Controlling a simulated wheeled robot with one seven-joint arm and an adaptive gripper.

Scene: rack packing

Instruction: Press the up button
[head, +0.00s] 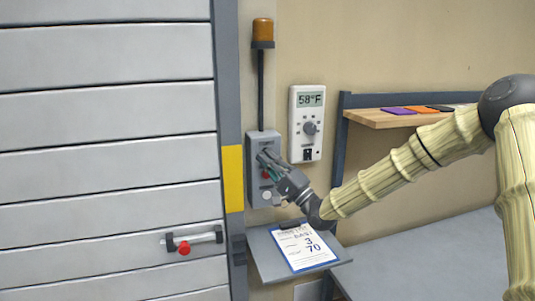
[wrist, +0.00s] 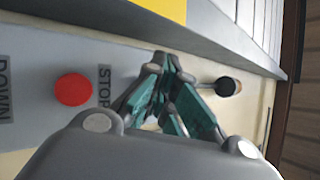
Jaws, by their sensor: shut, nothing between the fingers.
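A grey control box (head: 263,195) hangs on the wall beside the shutter door. Its red stop button (head: 266,174) shows just below my gripper (head: 265,157), with a pale button (head: 267,194) lower down. In the wrist view the red button (wrist: 73,89) lies left of my gripper (wrist: 166,62), between the labels STOP and DOWN. My gripper is shut and empty, its fingertips at the upper part of the box. The up button is hidden behind the fingers. I cannot tell whether the tips touch it.
A thermostat (head: 306,125) reading 58°F is on the wall right of the box. An orange beacon (head: 262,30) stands above on a pole. A clipboard (head: 304,247) lies on a small shelf (head: 266,258) below. The grey shutter door (head: 105,110) looks closed where visible.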

